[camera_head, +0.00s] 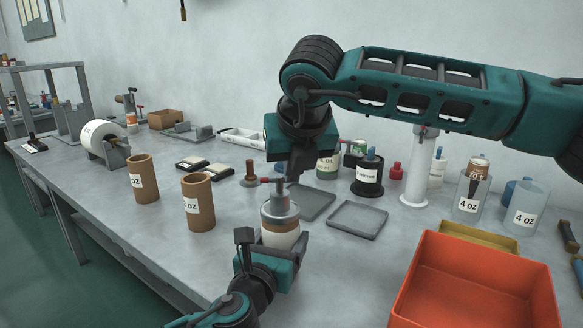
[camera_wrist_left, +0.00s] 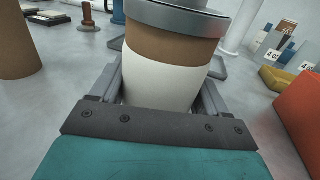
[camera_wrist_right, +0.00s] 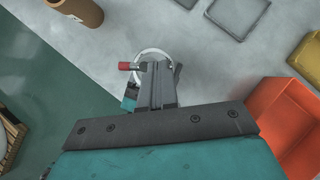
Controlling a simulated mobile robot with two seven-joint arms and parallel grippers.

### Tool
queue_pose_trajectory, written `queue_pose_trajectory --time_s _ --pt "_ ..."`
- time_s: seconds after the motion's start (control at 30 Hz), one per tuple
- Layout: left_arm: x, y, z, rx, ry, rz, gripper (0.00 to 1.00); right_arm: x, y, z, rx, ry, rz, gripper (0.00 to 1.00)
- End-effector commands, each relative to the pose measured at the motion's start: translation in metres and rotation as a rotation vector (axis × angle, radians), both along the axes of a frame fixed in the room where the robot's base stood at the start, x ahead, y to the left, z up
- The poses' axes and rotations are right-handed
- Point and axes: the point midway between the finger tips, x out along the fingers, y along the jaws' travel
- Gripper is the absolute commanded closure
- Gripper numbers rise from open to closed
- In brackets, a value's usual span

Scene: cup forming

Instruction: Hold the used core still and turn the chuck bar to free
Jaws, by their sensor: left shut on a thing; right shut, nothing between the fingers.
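The used core (camera_head: 280,236), brown with a white band, stands upright on the table at the front. My left gripper (camera_head: 272,243) is shut around it. In the left wrist view the core (camera_wrist_left: 165,75) sits between both fingers. A grey metal chuck (camera_head: 279,208) caps the core. The chuck bar shows its red end (camera_head: 265,181) at the left of the chuck's top; the red end also shows in the right wrist view (camera_wrist_right: 124,66). My right gripper (camera_wrist_right: 157,85) is shut and empty, pointing down right over the chuck. Whether its fingers touch the bar cannot be told.
Two brown cores (camera_head: 198,203) (camera_head: 144,179) stand to the left. A red-orange bin (camera_head: 470,285) is at the front right. Flat grey trays (camera_head: 357,220) lie behind the chuck. Labelled containers (camera_head: 526,205) stand at the right. The table's front edge is close on the left.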

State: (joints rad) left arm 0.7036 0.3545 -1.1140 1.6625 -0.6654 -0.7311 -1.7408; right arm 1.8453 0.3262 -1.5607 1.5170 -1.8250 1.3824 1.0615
Motion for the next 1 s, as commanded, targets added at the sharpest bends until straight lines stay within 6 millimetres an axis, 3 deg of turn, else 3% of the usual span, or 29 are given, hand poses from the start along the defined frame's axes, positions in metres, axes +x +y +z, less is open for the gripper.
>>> queue_pose_trajectory --time_s 1.0 --pt "-0.0012 -0.0012 -0.0005 0.001 0.000 -0.004 0.58 0.0042 -0.0036 -0.0034 -0.002 0.007 0.182 1.00"
